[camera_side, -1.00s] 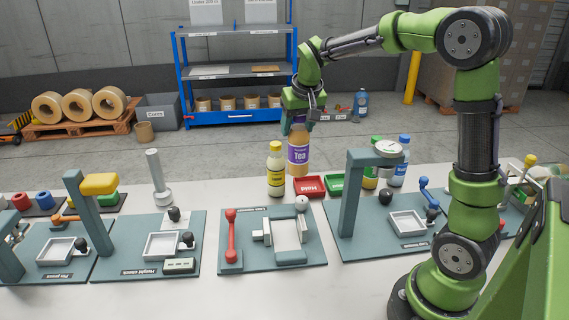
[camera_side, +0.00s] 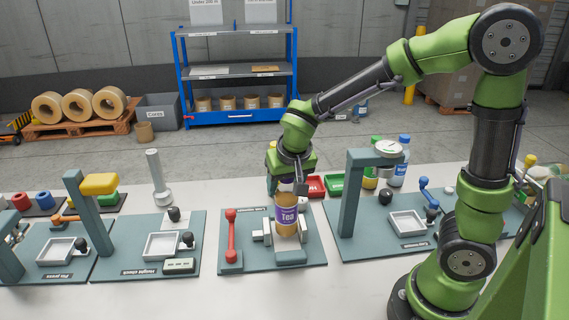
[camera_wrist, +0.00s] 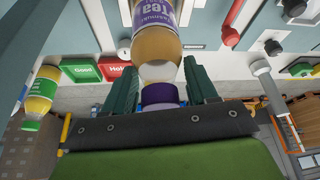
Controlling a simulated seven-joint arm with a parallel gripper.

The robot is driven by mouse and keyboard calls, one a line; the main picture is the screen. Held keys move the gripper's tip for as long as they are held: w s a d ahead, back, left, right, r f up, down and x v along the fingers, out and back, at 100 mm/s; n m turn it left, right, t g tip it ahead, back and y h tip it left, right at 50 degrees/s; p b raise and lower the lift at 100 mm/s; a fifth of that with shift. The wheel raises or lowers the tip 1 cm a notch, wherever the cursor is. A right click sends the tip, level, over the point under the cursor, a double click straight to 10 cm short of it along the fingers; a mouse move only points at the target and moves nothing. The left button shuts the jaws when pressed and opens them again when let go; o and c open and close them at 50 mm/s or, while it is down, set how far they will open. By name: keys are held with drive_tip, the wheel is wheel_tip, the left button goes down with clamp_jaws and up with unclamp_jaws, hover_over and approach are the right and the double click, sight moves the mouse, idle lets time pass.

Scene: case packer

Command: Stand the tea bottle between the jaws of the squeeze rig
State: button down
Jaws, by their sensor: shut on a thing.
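The tea bottle (camera_side: 287,216) has a purple label and amber contents. It is upright in the side view, at the jaws of the squeeze rig (camera_side: 262,231), on the rig's teal plate. I cannot tell whether its base touches the plate. My gripper (camera_side: 290,181) is shut on the bottle's upper part from above. In the wrist view the bottle (camera_wrist: 152,42) shows its purple cap between my two teal fingers (camera_wrist: 163,92). The bottle hides part of the rig's jaws. The rig's red lever (camera_side: 231,238) stands to the left.
Red (camera_side: 315,186) and green (camera_side: 335,183) trays lie behind the rig. A gauge stand (camera_side: 352,195) rises at right, and a height-check station (camera_side: 152,246) lies at left.

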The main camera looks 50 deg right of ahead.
drive_tip(key=shift+f, duration=1.1)
drive_tip(key=shift+c, duration=1.6)
unclamp_jaws()
drive_tip(key=v, duration=1.2)
drive_tip(key=s+a+r+n+t+y, duration=0.1)
drive_tip(key=s+n+t+y, duration=0.1)
drive_tip(key=s, duration=0.7)
drive_tip(key=shift+s+a+r+t+y, duration=0.3)
drive_tip(key=shift+t+y, duration=0.4)
drive_tip(key=shift+y, duration=0.5)
